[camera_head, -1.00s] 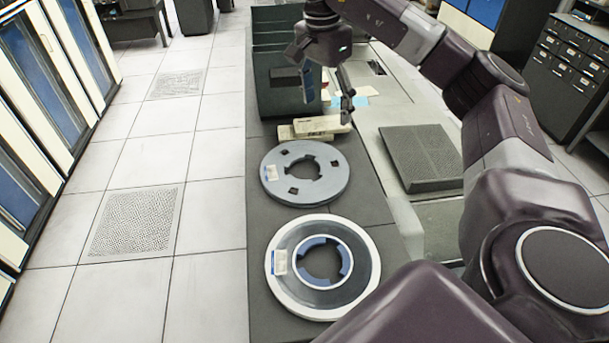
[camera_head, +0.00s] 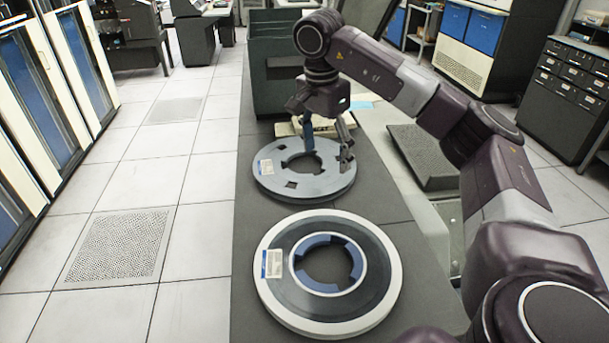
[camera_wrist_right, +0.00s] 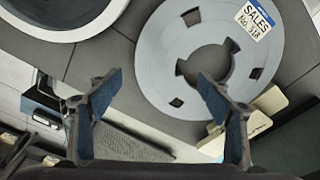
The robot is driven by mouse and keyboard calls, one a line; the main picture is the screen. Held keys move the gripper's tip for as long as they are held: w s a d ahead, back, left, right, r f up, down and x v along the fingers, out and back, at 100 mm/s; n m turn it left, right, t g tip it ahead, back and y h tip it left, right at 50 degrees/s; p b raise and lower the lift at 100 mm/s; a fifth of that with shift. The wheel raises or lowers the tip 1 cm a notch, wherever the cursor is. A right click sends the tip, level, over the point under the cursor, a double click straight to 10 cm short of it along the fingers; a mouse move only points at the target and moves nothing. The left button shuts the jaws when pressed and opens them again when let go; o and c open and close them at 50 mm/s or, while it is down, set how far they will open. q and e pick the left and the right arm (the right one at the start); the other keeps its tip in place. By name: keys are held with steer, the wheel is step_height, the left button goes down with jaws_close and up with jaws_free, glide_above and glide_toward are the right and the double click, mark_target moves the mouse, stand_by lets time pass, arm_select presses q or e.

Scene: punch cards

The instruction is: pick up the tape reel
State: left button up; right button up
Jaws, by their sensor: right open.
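A grey tape reel (camera_head: 285,178) with a white label lies flat on the dark counter in the head view. A second, larger reel with a white rim and blue hub (camera_head: 270,300) lies nearer to me. My right gripper (camera_head: 328,160) is open and hangs over the right far part of the grey reel. In the right wrist view the grey reel (camera_wrist_right: 157,62), labelled "SALES", lies beyond the open fingers (camera_wrist_right: 160,92), with nothing between them. I cannot tell whether a finger touches the reel. My left gripper is not in view.
Cream card packs (camera_head: 345,132) lie just behind the grey reel, also seen in the wrist view (camera_wrist_right: 268,105). A dark green bin (camera_head: 270,85) stands behind them. A perforated dark panel (camera_head: 420,150) is to the right. Floor is clear at left.

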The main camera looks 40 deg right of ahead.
mark_target(332, 180)
steer(key=f, duration=0.2)
steer(key=d+f, duration=0.1)
steer(key=f, duration=0.1)
steer(key=s+f+p, duration=0.1)
steer(key=f, duration=0.1)
steer(key=shift+d+f, duration=0.15)
steer(key=shift+d, duration=0.05)
steer(key=shift+w+f, duration=0.15)
steer(key=shift+f, duration=0.3)
steer(key=c, duration=1.8)
steer(key=shift+r, duration=0.1)
steer(key=shift+c, duration=0.3)
